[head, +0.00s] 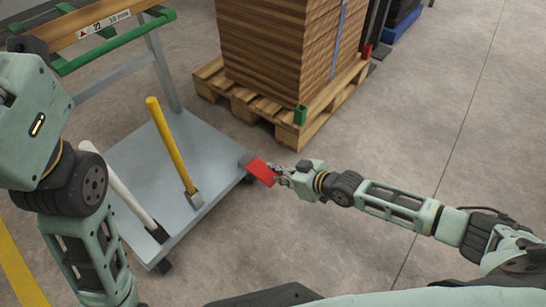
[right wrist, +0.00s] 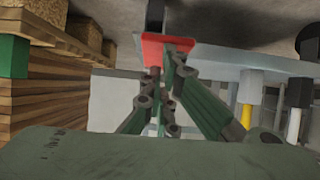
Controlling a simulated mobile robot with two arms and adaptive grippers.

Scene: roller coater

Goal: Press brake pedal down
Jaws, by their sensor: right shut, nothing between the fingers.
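The red brake pedal (head: 260,171) sits at the right-hand edge of the grey cart platform (head: 200,140) in the head view. My right gripper (head: 281,176) is at the pedal's right side, with its fingertips at or very near it. In the right wrist view the red pedal (right wrist: 166,42) is just beyond the shut fingertips of the right gripper (right wrist: 166,62); I cannot tell for sure whether they touch. The fingers hold nothing. My left arm shows at the left of the head view, but its gripper is out of view.
A yellow post (head: 171,145) and a white post (head: 125,195) rise from the platform. A wooden pallet (head: 290,125) with stacked brown boards (head: 280,50) stands behind the pedal. The concrete floor at the right is clear.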

